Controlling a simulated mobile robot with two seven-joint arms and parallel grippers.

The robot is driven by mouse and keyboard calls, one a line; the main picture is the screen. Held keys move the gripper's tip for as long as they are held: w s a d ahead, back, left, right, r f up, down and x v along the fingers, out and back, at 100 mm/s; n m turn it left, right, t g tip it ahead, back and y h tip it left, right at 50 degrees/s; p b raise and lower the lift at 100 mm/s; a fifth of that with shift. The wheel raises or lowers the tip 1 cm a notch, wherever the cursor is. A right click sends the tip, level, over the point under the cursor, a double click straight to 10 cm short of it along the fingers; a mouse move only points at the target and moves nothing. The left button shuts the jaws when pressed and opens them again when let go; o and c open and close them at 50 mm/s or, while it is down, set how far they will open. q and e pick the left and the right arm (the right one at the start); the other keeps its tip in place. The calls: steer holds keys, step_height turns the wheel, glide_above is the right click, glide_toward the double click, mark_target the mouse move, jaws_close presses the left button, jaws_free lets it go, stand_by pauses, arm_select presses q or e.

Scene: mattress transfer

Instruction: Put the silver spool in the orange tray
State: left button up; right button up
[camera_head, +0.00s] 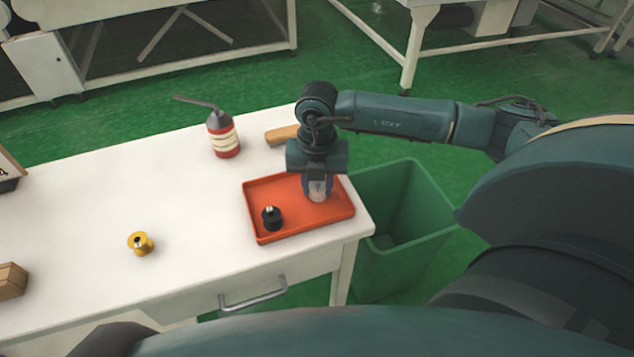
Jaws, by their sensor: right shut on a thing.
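The orange tray (262,193) lies at the right end of the white table. My right gripper (317,190) points down over the right part of the tray. It is shut on the silver spool (318,193), which shows between and below the fingers. The spool is inside the tray's outline; I cannot tell whether it touches the tray floor. A black spool (271,217) stands in the tray's front left part. My left gripper is not in view.
A gold spool (140,243) stands on the white table (190,215). A red bottle with a spout (223,136) and a tan block (282,135) are behind the tray. A brown box (11,281) is at the left edge. A green bin (410,200) stands on the floor right of the table.

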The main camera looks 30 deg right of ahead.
steer(key=shift+f, duration=0.2)
steer(key=o, duration=0.9)
steer(key=shift+o, duration=0.2)
step_height(320, 180, up, 12)
steer(key=shift+r, duration=0.2)
stand_by(0.3)
